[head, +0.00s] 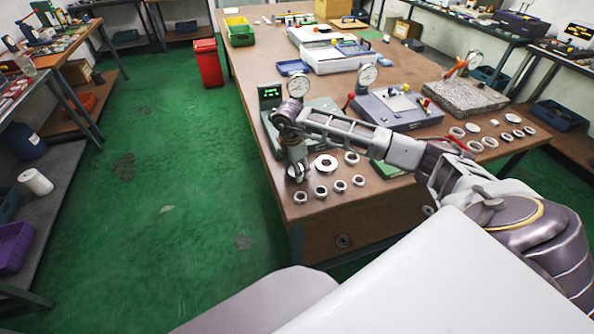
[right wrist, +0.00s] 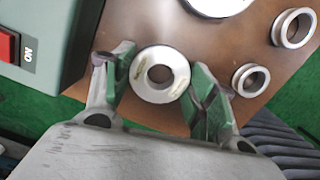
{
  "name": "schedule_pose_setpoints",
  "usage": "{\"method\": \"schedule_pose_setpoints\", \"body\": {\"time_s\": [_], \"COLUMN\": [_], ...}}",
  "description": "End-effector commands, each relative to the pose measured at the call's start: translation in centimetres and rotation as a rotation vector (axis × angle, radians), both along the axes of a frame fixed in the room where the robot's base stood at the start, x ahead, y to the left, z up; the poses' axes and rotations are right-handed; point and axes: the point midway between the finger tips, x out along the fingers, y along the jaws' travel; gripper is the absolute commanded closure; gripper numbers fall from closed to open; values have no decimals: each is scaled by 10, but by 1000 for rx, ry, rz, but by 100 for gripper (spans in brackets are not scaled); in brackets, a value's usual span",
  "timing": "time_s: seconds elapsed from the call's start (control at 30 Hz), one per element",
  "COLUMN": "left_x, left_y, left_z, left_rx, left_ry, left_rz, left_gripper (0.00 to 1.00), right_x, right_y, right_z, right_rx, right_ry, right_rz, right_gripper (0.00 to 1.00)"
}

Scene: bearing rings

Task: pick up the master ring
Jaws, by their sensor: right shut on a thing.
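The master ring (right wrist: 146,86), a thick pale metal ring with a small central hole and faint markings, lies between the green-padded fingers of my right gripper (right wrist: 160,70) in the right wrist view. The pads touch it on both sides. In the head view my right gripper (head: 298,170) points down at the near left corner of the workbench and largely hides this ring. I cannot tell whether the ring is clear of the bench top. My left gripper is not in view.
A larger ring (head: 318,164) and several small rings (head: 321,191) lie close by on the workbench (head: 268,82). A device with a green display (head: 270,94) and a dial gauge (head: 299,86) stand just behind. More rings (head: 475,146) lie at the right.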

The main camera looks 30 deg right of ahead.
Motion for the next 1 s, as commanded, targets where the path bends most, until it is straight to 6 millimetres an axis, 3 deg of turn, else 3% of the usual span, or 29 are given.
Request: {"method": "schedule_pose_setpoints", "body": {"time_s": [0.27,0.7,1.0], "left_x": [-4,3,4], "left_y": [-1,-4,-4], "left_z": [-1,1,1], "left_rx": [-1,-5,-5], "left_ry": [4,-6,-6], "left_rz": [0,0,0], "left_gripper": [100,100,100], "right_x": [1,1,1], "right_y": [0,0,0], "right_z": [15,75,99], "right_rx": [1,1,1], "right_ry": [-5,-5,-2], "right_rz": [0,0,0], "right_gripper": [81,81,81]}}
